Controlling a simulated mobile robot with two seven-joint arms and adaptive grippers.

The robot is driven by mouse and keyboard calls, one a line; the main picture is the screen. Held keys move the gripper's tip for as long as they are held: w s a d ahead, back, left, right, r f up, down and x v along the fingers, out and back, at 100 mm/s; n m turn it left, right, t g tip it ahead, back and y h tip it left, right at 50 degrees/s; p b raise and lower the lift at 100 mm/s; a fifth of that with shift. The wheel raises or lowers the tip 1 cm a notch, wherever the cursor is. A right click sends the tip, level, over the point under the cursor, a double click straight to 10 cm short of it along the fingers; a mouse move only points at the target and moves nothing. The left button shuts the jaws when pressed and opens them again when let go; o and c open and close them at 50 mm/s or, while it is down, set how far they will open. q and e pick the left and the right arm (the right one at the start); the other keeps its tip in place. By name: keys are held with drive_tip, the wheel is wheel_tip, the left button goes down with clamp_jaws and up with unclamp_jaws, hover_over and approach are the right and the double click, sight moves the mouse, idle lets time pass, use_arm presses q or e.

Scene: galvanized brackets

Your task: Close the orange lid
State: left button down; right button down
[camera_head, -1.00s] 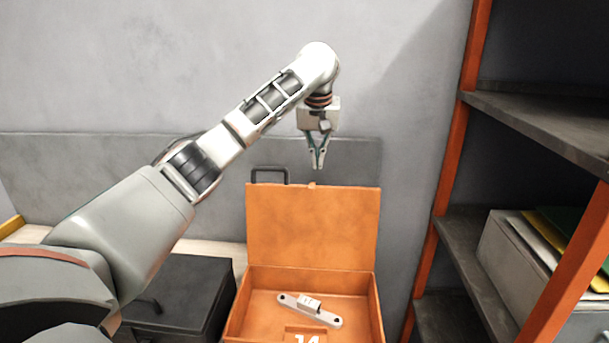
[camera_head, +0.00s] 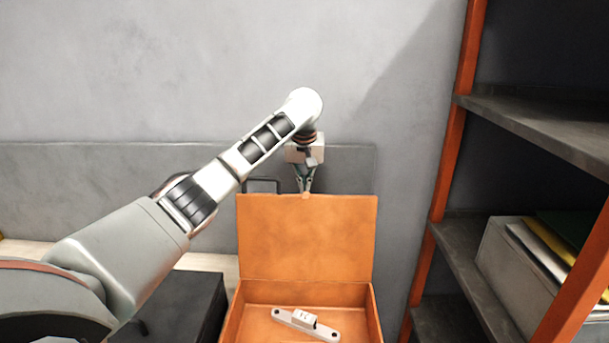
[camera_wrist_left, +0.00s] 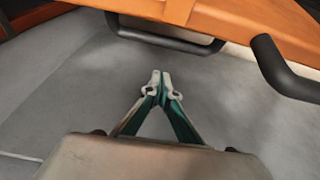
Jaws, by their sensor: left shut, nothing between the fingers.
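The orange lid (camera_head: 306,238) stands open and roughly upright at the back of the orange box (camera_head: 262,290) in the head view. In the left wrist view the lid's edge (camera_wrist_left: 190,14) crosses the top. My left gripper (camera_head: 305,192) is shut and empty, pointing down behind the lid's top edge. Its closed fingertips show in the left wrist view (camera_wrist_left: 160,76), apart from the lid there. In the head view the tips are partly hidden by the lid, so I cannot tell whether they touch it. My right gripper is out of view.
A galvanized bracket (camera_head: 306,323) lies inside the box. A black case (camera_head: 180,308) stands to the left. A shelf unit with an orange post (camera_head: 447,150) stands to the right, holding a grey file box (camera_head: 515,270). A grey wall is behind.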

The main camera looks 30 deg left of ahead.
use_arm(q)
drive_tip(key=shift+s+d+r+p, duration=0.15)
drive_tip(key=shift+s+d, duration=0.2)
drive_tip(key=shift+s, duration=0.2)
drive_tip(key=shift+s+d+f+p, duration=0.1)
drive_tip(key=shift+s+d, duration=0.25)
drive_tip(key=shift+s, duration=0.25)
drive_tip(key=shift+s+d+r+p, duration=0.15)
drive_tip(key=shift+s+d, duration=0.2)
drive_tip(key=shift+s, duration=0.2)
